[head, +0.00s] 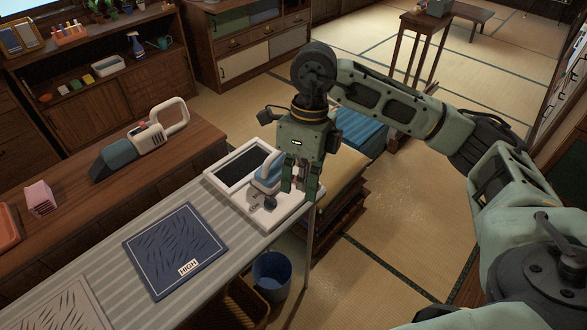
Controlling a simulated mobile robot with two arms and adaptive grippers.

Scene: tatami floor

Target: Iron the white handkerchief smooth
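A pale, off-white cloth with dark wrinkle marks (55,308) lies at the lower left of the striped ironing board (90,245), cut off by the frame edge. A navy cloth (165,243) with wrinkle marks and a "HIGH" label lies beside it on the board. A blue and white iron (266,178) stands on a white rest (243,203) with a dark plate at the board's far end. My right gripper (300,185) points down just right of the iron, its fingers apart; it partly overlaps the iron and rest, so contact cannot be told. My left gripper is not in view.
A wooden counter (170,165) behind the board holds a grey and white handheld appliance (135,150) and a pink stack (40,198). A blue bin (272,275) stands on the floor below the board. Open tatami floor (400,205) lies at right.

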